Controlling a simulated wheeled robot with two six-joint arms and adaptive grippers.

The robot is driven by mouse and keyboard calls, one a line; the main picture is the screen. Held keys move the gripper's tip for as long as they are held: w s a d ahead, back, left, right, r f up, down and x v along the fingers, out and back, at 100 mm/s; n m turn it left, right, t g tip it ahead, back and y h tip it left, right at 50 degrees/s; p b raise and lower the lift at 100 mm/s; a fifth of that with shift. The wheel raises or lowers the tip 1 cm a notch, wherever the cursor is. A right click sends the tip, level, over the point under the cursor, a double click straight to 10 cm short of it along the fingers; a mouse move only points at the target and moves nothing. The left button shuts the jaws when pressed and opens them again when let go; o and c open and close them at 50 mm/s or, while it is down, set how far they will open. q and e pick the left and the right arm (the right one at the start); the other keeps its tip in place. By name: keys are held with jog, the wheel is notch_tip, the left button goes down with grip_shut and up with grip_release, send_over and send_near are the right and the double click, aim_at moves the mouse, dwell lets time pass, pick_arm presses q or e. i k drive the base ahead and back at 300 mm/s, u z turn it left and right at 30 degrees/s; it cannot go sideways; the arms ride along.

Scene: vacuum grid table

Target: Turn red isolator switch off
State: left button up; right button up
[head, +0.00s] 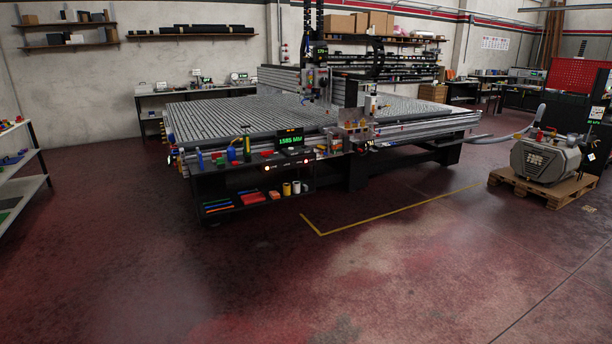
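I cannot make out the red isolator switch for certain at this distance. A dark cabinet (575,112) stands at the right edge, behind the vacuum pump, with a small lit green readout (595,122) and some small coloured parts on it. The grey vacuum pump (546,159) sits on a wooden pallet (550,187), with small red parts near its top. Neither of my grippers is in view.
The large slatted grid table (240,117) with its gantry fills the middle distance; its front shelf (270,172) holds tools and small parts. A yellow floor line (390,213) lies before it. A grey hose (500,137) runs to the pump. The near floor is clear.

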aim_at(265, 154)
jog(key=u, duration=0.05)
jog(key=i, duration=2.25)
jog(key=u, duration=0.4)
jog(key=i, duration=3.3)
jog(key=u, duration=0.5)
